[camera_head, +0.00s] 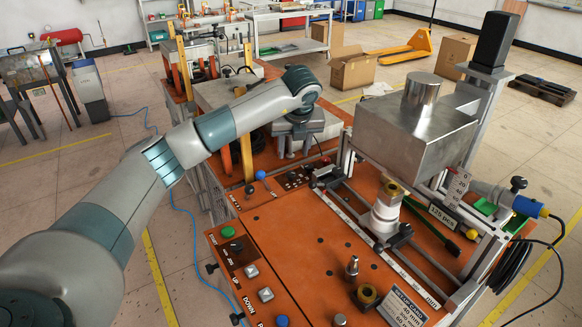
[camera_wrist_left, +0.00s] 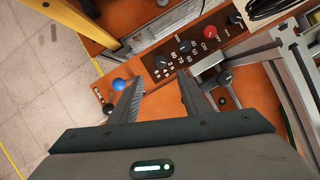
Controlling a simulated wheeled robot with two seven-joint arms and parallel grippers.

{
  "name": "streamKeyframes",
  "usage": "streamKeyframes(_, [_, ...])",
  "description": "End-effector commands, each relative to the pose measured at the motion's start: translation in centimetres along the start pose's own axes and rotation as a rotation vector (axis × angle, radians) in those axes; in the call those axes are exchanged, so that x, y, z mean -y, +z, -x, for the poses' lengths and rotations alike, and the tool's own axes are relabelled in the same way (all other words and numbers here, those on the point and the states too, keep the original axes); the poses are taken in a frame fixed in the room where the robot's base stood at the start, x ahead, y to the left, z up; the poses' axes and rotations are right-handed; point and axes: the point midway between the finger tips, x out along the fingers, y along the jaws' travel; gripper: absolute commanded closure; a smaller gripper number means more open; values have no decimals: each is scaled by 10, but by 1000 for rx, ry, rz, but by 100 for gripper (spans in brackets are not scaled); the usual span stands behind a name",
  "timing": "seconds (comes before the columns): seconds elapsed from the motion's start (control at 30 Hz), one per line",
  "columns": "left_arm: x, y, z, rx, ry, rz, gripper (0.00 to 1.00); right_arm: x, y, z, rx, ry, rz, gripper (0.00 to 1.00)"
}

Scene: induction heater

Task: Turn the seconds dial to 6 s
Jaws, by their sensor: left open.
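In the left wrist view the panel carries a black knob (camera_wrist_left: 160,62), another black knob (camera_wrist_left: 236,17) farther right and a red button (camera_wrist_left: 210,31). White numbers and labels lie between them. They are too small to tell which knob is the seconds dial. My left gripper (camera_wrist_left: 160,77) is open and empty, its fingers apart below the panel's black knob in the picture. My right gripper is not in view.
A blue ball knob (camera_wrist_left: 118,84) is beside the left finger. A dark knob (camera_wrist_left: 224,78) on a metal clamp is right of the fingers. The steel hopper (camera_head: 415,130) and rails stand at right. A button box (camera_head: 250,270) is at the front; the orange tabletop (camera_head: 310,240) has bare room.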

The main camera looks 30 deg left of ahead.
Motion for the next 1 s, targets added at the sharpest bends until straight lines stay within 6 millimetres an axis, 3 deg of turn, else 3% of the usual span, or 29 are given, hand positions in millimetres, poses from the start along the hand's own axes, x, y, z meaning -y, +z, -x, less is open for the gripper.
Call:
streamKeyframes(0.13, [-1,0,-26,-3,3,1,57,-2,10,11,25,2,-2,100])
streamKeyframes(0.6, [0,0,-101,-2,0,1,57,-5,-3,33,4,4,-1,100])
streamKeyframes(1.0, [0,0,-116,0,-1,0,57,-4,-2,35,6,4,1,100])
